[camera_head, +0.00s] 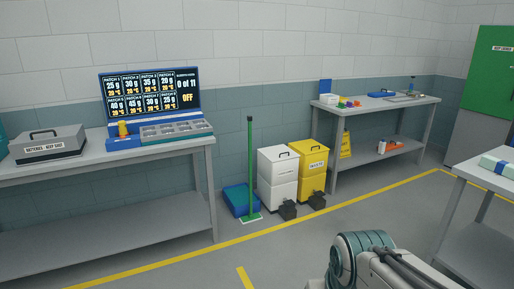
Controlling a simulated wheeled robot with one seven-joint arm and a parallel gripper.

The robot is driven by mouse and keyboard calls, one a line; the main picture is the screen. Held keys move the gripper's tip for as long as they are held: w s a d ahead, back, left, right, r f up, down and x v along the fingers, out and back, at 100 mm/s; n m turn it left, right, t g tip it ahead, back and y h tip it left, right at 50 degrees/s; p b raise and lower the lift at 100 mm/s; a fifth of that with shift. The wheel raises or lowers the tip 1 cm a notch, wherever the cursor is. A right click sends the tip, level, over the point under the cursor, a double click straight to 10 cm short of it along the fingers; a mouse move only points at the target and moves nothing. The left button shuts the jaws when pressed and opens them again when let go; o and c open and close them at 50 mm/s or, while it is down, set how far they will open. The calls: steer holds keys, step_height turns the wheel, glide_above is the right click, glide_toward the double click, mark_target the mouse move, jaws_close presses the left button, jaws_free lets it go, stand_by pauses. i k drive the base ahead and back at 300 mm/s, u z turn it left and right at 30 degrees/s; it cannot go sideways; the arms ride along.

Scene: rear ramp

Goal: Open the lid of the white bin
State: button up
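The white bin (278,178) stands on the floor against the back wall, between the left table and the right workbench. Its lid (279,153) is down, with a dark handle on it, and a dark pedal (288,211) sticks out at its foot. A yellow bin (313,172) with a label stands close on its right. Part of my arm shows at the bottom of the picture, well in front of the bin. My gripper is not in view.
A green-handled broom (250,165) and a blue container (236,200) stand left of the white bin. The left table (200,147) and right workbench (425,102) flank the bins. A yellow line (245,238) crosses the open floor in front.

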mark_target(279, 153)
steer(key=z, duration=0.1)
steer(key=i, duration=1.75)
steer(key=z, duration=0.25)
steer(key=i, duration=3.2)
